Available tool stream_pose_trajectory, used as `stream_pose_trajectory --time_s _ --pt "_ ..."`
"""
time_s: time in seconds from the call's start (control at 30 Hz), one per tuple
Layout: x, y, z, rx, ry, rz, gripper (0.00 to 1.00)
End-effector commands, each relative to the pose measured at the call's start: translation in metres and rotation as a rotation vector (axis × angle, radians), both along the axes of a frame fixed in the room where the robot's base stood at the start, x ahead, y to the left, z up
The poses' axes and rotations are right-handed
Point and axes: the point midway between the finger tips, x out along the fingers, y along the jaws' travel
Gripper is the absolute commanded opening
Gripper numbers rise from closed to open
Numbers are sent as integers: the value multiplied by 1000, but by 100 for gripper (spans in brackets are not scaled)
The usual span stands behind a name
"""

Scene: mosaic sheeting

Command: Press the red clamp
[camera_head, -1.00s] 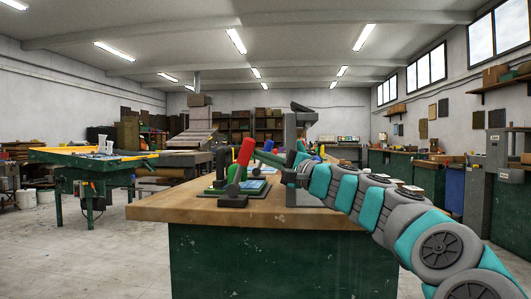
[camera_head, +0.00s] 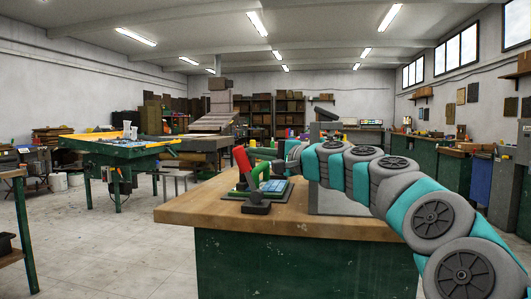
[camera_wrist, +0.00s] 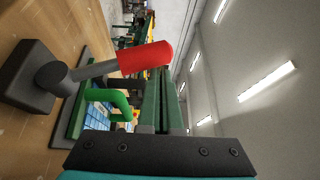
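The red clamp has a red handle (camera_head: 242,160) on a dark base (camera_head: 257,207) at the near left of the wooden bench (camera_head: 190,210). In the wrist view its red handle (camera_wrist: 145,58) stretches across the upper middle from a dark pivot at the left. A green clamp handle (camera_head: 262,172) stands just beside it; it also shows in the wrist view (camera_wrist: 112,97). My gripper (camera_wrist: 162,75) has its green fingers close together, with nothing seen between them. The fingertips show just below the red handle in the wrist view; I cannot tell whether they touch it.
A blue mosaic sheet (camera_head: 275,187) lies by the clamps. A grey upright machine stands on the bench behind my arm. A green table with a yellow edge (camera_head: 120,145) stands at the left. The floor (camera_head: 110,230) left of the bench is clear.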

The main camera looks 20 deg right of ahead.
Motion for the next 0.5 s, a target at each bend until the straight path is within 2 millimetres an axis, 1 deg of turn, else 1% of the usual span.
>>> stream_pose_trajectory --time_s 0.1,0.5 --pt "3 5 0 1 0 1 0" --pt "6 10 0 1 0 1 0"
